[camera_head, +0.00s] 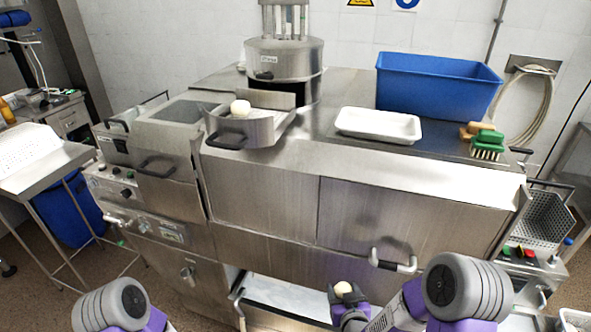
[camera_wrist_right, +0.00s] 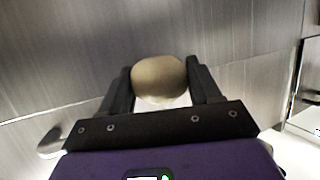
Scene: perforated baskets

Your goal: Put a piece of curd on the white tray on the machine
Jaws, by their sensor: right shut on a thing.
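The white tray (camera_head: 378,126) lies empty on the machine's steel top, right of centre in the head view. One pale round piece of curd (camera_head: 240,108) sits on the steel chute below the round drum. My right gripper (camera_head: 345,290) is low in front of the machine and shut on another piece of curd (camera_wrist_right: 159,78), which shows between the two dark fingers in the right wrist view. This piece is well below the tray's height. Of my left arm only a link shows at the bottom left; its gripper is out of view.
A blue crate (camera_head: 436,88) stands behind the tray. Green and tan brushes (camera_head: 486,143) lie to its right. A front handle (camera_head: 392,262) sticks out near my right gripper. The steel top around the tray is mostly clear.

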